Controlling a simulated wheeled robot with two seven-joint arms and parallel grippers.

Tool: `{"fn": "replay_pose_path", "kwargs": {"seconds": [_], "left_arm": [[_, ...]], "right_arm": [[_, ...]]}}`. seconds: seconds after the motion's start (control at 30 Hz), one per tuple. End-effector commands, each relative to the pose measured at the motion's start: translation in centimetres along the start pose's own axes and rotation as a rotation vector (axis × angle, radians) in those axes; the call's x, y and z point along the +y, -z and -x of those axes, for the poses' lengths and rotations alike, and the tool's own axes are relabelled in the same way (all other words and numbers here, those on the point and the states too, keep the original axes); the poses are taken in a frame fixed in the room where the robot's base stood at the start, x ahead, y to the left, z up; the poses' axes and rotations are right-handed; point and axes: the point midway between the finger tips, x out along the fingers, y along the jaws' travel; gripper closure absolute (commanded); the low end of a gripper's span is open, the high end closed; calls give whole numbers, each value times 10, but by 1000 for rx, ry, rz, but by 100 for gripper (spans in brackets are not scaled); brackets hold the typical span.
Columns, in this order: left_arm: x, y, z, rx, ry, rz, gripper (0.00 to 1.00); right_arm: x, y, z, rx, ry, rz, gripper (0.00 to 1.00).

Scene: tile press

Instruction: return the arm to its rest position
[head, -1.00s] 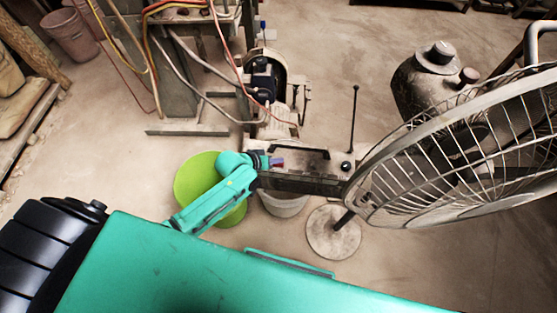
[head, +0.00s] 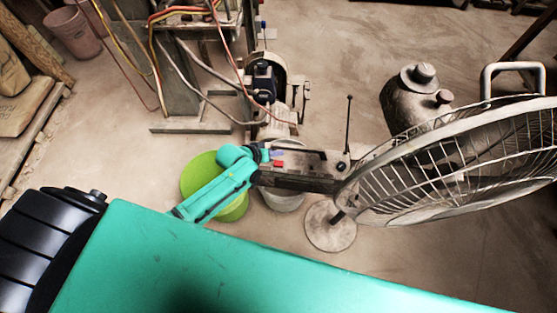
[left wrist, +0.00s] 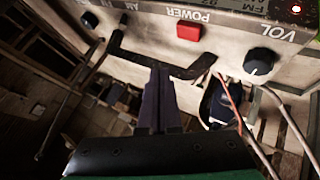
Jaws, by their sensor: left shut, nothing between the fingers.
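My left arm, teal, reaches in from the lower left of the head view over a lime-green bucket. My left gripper (head: 270,154) is at the near left end of a grey box-like machine (head: 310,183). In the left wrist view the dark fingers of the left gripper (left wrist: 158,88) are together with nothing between them. They point toward the machine's panel (left wrist: 150,22), which carries a red POWER button (left wrist: 188,32), a black handle (left wrist: 150,62) and a VOL knob (left wrist: 262,60). I cannot tell whether the fingertips touch the handle. My right gripper does not show.
The lime-green bucket (head: 193,178) and a pale bucket (head: 285,203) stand by the arm. A large caged fan (head: 450,165) on a round base (head: 330,227) is at the right. Cables (head: 160,50) hang at the upper left.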

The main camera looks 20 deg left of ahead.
Motion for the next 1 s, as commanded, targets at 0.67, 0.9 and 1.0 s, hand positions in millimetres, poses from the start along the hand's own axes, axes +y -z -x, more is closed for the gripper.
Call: {"fn": "replay_pose_path", "kwargs": {"seconds": [0.67, 0.9, 1.0], "left_arm": [[16, -19, 78, -146, 137, -256, 100], [-7, -25, 162, -261, 306, -377, 100], [-16, -28, 191, -302, 362, -398, 100]], "right_arm": [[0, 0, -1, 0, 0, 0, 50], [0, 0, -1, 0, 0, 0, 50], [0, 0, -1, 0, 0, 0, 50]]}}
